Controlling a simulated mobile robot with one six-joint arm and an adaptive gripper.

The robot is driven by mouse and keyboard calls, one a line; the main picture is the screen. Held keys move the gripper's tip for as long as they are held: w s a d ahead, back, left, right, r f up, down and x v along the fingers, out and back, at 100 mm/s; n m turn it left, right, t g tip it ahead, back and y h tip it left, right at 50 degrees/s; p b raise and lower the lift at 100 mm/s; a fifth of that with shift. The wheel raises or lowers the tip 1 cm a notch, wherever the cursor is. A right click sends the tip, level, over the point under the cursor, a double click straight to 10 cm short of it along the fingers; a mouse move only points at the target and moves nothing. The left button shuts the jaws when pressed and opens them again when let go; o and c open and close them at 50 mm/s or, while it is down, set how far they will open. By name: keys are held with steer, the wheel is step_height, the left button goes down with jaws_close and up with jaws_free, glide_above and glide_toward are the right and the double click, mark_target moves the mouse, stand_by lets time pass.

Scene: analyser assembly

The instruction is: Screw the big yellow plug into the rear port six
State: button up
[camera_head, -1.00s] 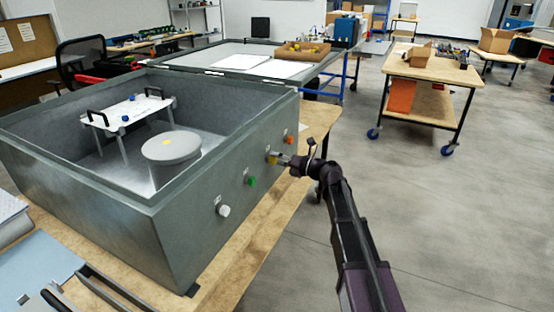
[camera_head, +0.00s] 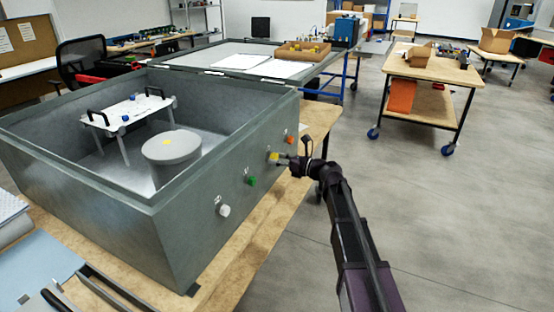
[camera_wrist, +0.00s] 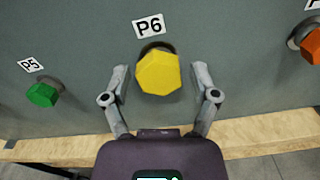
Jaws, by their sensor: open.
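The big yellow plug (camera_wrist: 158,73) is a hexagonal head seated at the port under the P6 label (camera_wrist: 149,25) on the grey case wall. In the head view the yellow plug (camera_head: 273,157) shows small on the case's right-hand wall. My gripper (camera_wrist: 161,76) is open, with one finger on each side of the plug and a visible gap to it on both sides. In the head view my gripper (camera_head: 285,158) is at the wall, level with the plug. How deep the plug sits in the port is hidden behind its head.
A green plug (camera_wrist: 42,95) sits at P5 to the left, and an orange plug (camera_wrist: 312,46) to the right. A white plug (camera_head: 223,210) is nearer along the same wall. The wooden table edge (camera_wrist: 60,149) runs below the ports. Floor right of my arm is clear.

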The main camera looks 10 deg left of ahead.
steer(key=n, duration=0.6)
steer(key=shift+s+n, duration=0.1)
steer(key=shift+n, duration=0.3)
steer(key=n, duration=0.7)
steer(key=shift+s, duration=0.1)
jaws_close()
